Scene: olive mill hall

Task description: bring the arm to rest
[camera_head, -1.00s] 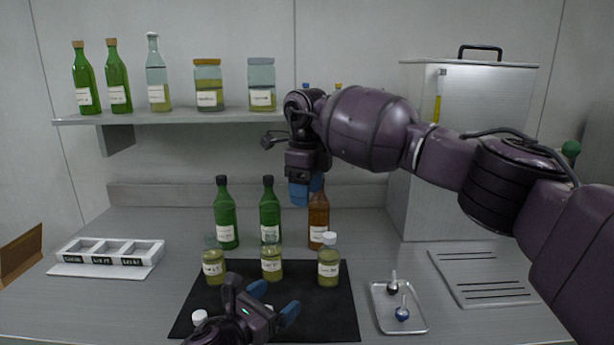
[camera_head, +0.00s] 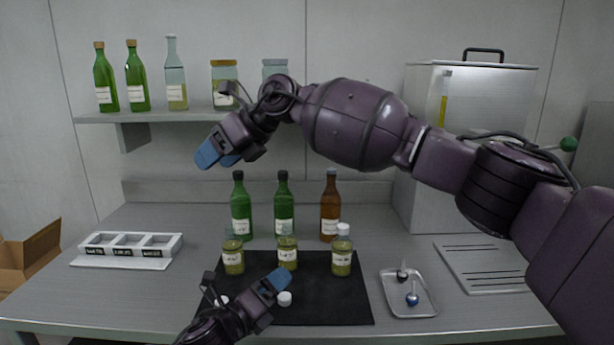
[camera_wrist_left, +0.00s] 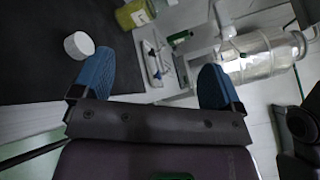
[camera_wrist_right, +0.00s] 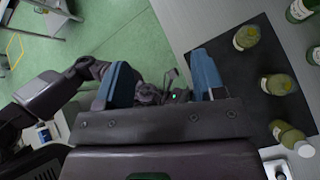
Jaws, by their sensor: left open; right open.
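My right gripper (camera_head: 218,157) hangs in the air at the upper left in the head view, in front of the wall and just below the shelf. It is open and empty, pointing down to the left. My left gripper (camera_head: 272,284) is low over the black mat (camera_head: 335,305), beside a white cap (camera_head: 284,299). In the left wrist view its blue fingers (camera_wrist_left: 152,75) are apart with nothing between them, and the cap (camera_wrist_left: 79,45) lies outside them. In the right wrist view the right fingers (camera_wrist_right: 162,72) are apart, with my other arm beyond them.
Several small jars, including one (camera_head: 288,253), stand along the mat's back edge, with green bottles (camera_head: 241,210) and a brown bottle (camera_head: 330,208) behind. A metal tray (camera_head: 420,287) holds small utensils at right. A white rack (camera_head: 130,250) stands left. The shelf (camera_head: 190,115) holds bottles and jars.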

